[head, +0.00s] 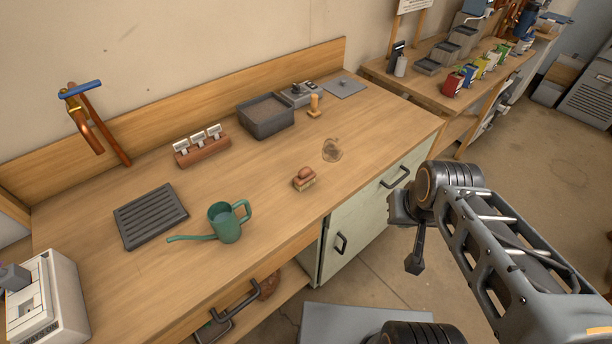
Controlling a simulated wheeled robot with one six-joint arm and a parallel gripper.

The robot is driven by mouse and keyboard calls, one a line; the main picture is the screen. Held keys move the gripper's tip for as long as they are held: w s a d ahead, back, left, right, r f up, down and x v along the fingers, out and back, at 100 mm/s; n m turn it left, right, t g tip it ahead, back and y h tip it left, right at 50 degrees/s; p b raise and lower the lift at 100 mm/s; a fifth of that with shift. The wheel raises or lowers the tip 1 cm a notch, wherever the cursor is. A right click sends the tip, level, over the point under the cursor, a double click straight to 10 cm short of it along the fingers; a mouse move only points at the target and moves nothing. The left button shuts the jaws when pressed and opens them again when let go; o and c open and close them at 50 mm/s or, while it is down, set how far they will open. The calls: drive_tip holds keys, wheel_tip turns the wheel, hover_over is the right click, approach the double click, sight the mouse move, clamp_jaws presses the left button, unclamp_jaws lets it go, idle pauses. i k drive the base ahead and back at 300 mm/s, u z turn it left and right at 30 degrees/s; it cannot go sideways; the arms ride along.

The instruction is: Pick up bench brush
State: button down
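A small block-shaped item (304,180) with a rounded brown top and a yellowish and green lower part sits on the wooden bench (270,220), near its front edge. It looks most like the bench brush, but it is too small to be sure. A small upright tan wooden piece (314,106) on a base stands farther back and could also be a brush. My gripper (414,264) is off the bench's front edge, to the right of both, pointing down and touching neither. It is seen side-on, so its opening is hidden.
A green watering can (224,224), dark slatted tray (150,216), brown block with white tags (201,147), wire-like round item (332,150) and dark bin (266,116) stand on the bench. A copper tap (92,120) is at the back left. Bare wood surrounds the small block.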

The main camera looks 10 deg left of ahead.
sight(305, 178)
drive_tip(key=z, duration=0.55)
drive_tip(key=k, duration=1.25)
drive_tip(key=u, duration=0.45)
drive_tip(key=i, duration=0.7)
drive_tip(key=u, duration=0.7)
drive_tip(key=i, duration=0.45)
drive_tip(key=u, duration=0.1)
